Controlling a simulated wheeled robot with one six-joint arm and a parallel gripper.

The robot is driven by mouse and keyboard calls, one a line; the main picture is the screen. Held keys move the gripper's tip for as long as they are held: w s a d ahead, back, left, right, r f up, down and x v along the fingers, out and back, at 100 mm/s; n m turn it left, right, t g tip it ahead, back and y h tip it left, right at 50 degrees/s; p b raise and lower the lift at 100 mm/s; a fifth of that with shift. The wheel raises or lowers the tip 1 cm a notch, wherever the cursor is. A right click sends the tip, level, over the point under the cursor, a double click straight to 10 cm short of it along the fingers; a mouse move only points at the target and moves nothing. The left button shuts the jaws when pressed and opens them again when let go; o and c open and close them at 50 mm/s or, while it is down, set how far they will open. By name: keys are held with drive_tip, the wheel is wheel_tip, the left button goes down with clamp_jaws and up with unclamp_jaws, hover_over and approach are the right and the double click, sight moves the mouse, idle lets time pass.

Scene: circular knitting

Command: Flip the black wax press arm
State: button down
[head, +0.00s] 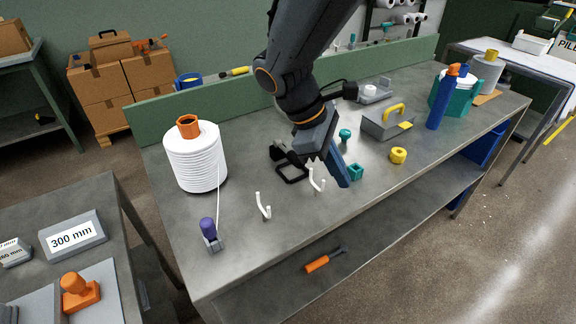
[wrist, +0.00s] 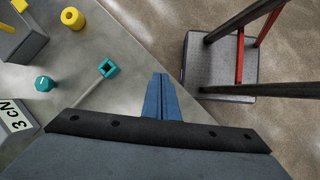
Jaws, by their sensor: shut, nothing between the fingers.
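A black part with an open rectangular loop (head: 292,178) lies on the workbench (head: 240,215), just left of my gripper in the head view. It looks like the wax press arm, but my arm partly covers what is behind it. My gripper (head: 343,184) is shut and empty, its blue fingers together and pointing down over the bench's front side. In the wrist view the shut fingers (wrist: 162,80) lie over the bench edge, and the black part does not show there.
A teal square ring (head: 356,172) stands close right of my fingers. White hooks (head: 264,207) stand at the front left, near a white yarn cone (head: 195,160). A yellow ring (head: 398,155) and a grey box with a yellow handle (head: 386,124) are to the right.

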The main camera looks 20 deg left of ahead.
sight(288, 180)
drive_tip(key=s+a+r+n+t+h+p, duration=0.1)
drive_tip(key=s+a+r+n+t, duration=0.2)
drive_tip(key=a, duration=0.5)
drive_tip(key=s+a+r+n+t+p, duration=0.15)
drive_tip(key=a+n, duration=0.25)
drive_tip(key=a, duration=0.4)
drive_tip(key=s+a+r+n+t+h, duration=0.1)
drive_tip(key=s+a+n+t, duration=0.25)
drive_tip(key=a, duration=0.35)
drive_tip(key=shift+g, duration=0.5)
drive_tip(key=p+x, duration=0.1)
drive_tip(key=x, duration=0.5)
drive_tip(key=p+x, duration=0.1)
drive_tip(key=x, duration=0.6)
drive_tip(key=a+p+x, duration=0.1)
drive_tip(key=p+x, duration=0.1)
drive_tip(key=x, duration=0.4)
drive_tip(key=shift+w+d+f, duration=0.2)
drive_tip(key=shift+w+f, duration=0.1)
drive_tip(key=shift+w, duration=0.2)
drive_tip(key=shift+w+r+n, duration=0.1)
drive_tip(key=shift+r+n, duration=0.05)
drive_tip(key=shift+n, duration=0.1)
